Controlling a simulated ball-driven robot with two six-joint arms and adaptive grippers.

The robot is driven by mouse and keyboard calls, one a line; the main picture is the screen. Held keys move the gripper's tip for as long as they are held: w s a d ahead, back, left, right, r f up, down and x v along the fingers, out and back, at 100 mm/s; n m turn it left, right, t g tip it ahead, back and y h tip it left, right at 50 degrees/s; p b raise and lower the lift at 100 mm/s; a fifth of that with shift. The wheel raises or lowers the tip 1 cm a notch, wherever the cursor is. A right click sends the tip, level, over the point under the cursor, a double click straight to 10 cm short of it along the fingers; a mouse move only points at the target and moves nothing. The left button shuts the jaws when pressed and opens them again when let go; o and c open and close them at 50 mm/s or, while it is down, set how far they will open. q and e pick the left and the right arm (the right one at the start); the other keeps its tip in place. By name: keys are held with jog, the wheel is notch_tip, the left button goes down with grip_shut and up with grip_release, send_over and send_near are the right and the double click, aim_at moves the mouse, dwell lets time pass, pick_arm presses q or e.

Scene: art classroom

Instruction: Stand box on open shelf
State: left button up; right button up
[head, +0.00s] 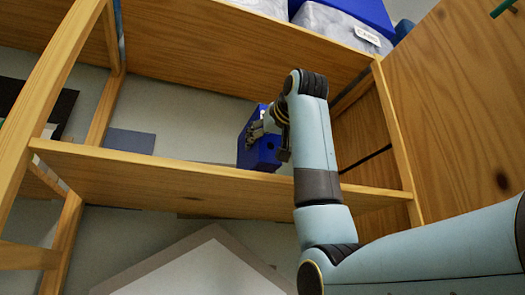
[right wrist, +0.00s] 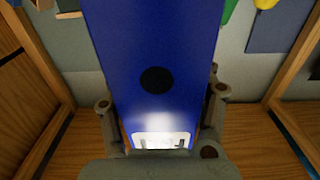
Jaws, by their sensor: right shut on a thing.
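The blue box (head: 262,153) is upright at the middle shelf board of the open wooden shelf (head: 170,171) in the head view. It has a dark round hole and a white label, both clear in the right wrist view (right wrist: 160,45). My right gripper (head: 262,128) is shut on the box, with one finger on each side of it in the wrist view (right wrist: 160,125). The box's lower edge is partly hidden by the board's front edge and by the gripper, so I cannot tell whether it touches the board. My left gripper is not in view.
Wrapped packages (head: 335,25) and a blue item lie on the board above. A wooden panel (head: 465,90) stands close on the right. The middle board is clear to the left of the box. A light angled panel (head: 195,265) shows below.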

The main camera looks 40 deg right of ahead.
aim_at(265, 170)
jog(key=shift+s+d+f+p, duration=0.1)
jog(key=shift+d+f+p, duration=0.05)
jog(key=shift+f, duration=0.25)
jog(key=shift+s+d+f+p, duration=0.1)
jog(key=shift+f+p, duration=0.05)
jog(key=shift+f, duration=0.2)
jog(key=shift+w+a+f+p, duration=0.1)
jog(key=shift+a+f+p, duration=0.1)
jog(key=shift+f, duration=0.35)
jog(key=shift+a+f+p, duration=0.1)
jog(key=shift+f+p, duration=0.1)
jog(key=shift+f, duration=0.5)
jog(key=shift+d, duration=0.1)
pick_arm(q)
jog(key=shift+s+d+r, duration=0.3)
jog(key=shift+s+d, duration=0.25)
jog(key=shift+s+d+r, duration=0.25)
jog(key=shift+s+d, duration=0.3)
pick_arm(e)
jog(key=o, duration=1)
jog(key=shift+f, duration=0.15)
jog(key=o, duration=0.5)
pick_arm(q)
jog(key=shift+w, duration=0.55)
